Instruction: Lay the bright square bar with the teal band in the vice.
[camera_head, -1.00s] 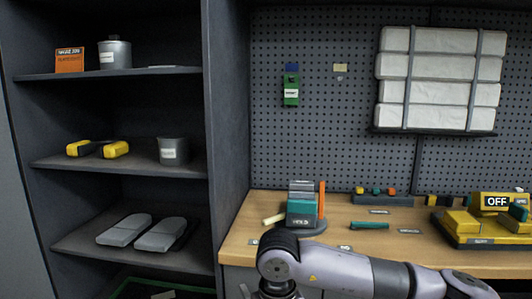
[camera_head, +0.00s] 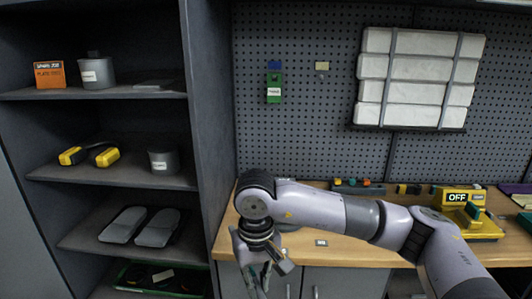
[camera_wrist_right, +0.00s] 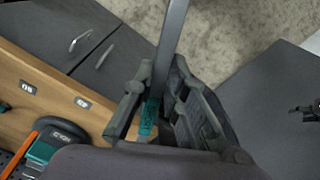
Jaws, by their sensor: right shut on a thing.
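My right gripper (camera_head: 258,276) hangs low in front of the bench's left end in the head view. In the right wrist view, the right gripper (camera_wrist_right: 158,110) is shut on the bright square bar (camera_wrist_right: 172,42), with its teal band (camera_wrist_right: 148,118) between the fingers. The bar sticks out well past the fingers. What looks like the vice, a teal and black block (camera_wrist_right: 45,148), stands on the bench in the lower left of the wrist view. My arm hides it in the head view. A small dark shape at the wrist view's right edge may be my left gripper; its state is unclear.
The wooden bench (camera_head: 400,254) has cabinet doors below its front edge. A yellow device marked OFF (camera_head: 458,196) stands at its right. A tall shelf unit (camera_head: 110,172) stands left. Open floor (camera_wrist_right: 240,30) shows in the wrist view.

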